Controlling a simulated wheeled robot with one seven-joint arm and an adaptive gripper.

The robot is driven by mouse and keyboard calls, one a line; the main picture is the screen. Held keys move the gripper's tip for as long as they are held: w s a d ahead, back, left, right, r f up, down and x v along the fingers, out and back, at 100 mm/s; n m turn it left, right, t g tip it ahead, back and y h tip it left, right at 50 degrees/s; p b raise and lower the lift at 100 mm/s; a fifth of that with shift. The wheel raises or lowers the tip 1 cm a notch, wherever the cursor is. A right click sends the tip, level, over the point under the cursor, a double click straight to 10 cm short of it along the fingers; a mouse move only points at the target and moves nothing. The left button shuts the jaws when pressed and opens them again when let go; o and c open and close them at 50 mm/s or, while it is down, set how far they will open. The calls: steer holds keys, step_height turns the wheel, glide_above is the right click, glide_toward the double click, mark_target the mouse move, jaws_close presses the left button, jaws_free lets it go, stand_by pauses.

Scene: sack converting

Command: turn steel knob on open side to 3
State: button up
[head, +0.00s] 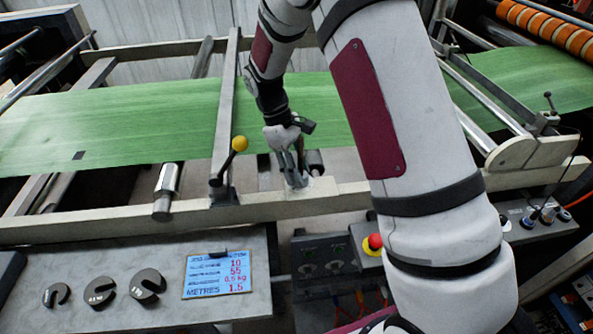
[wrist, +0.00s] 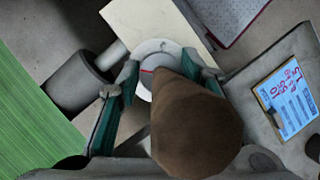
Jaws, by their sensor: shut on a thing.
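A pale round dial (wrist: 146,88) with a red mark sits on the cream beam in the wrist view. The steel knob at its centre is mostly hidden, and no numbers are readable. My gripper (wrist: 164,76) points down at the dial, its two fingers on opposite sides of the centre, shut on the knob. A large brown rounded body (wrist: 195,125) close to the camera covers much of the grip; I cannot tell what it is. In the head view my gripper (head: 298,180) is down at the cream beam, right of the yellow-ball lever, and it hides the knob.
The yellow-ball lever (head: 239,144) stands close left of my gripper. Green web (head: 110,125) runs behind the cream beam (head: 100,225). In front are a blue-and-white card (head: 218,274), several slotted weights (head: 100,291) and a red stop button (head: 375,242).

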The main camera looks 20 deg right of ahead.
steer(key=m+y, duration=0.1)
steer(key=m, duration=0.1)
steer(key=m+b, duration=0.1)
steer(key=m, duration=0.1)
steer(key=shift+w+d+m+g+y, duration=0.1)
steer(key=shift+d+m+g+y, duration=0.05)
steer(key=shift+m+g+y, duration=0.2)
steer(key=m+y, duration=0.1)
steer(key=m, duration=0.2)
steer(key=shift+d+m+y, duration=0.1)
steer(key=shift+m+y, duration=0.15)
steer(key=m, duration=0.2)
steer(key=m+y, duration=0.1)
steer(key=m, duration=0.1)
steer(key=shift+d+m+y, duration=0.1)
steer(key=shift+m+y, duration=0.2)
steer(key=m, duration=0.2)
steer(key=m+t+y, duration=0.1)
steer(key=m, duration=0.1)
steer(key=shift+s+t, duration=0.2)
steer(key=shift+t, duration=0.05)
steer(key=o, duration=1.2)
steer(key=shift+c, duration=0.2)
steer(key=shift+d, duration=0.1)
steer(key=v, duration=1.2)
steer(key=shift+d, duration=0.15)
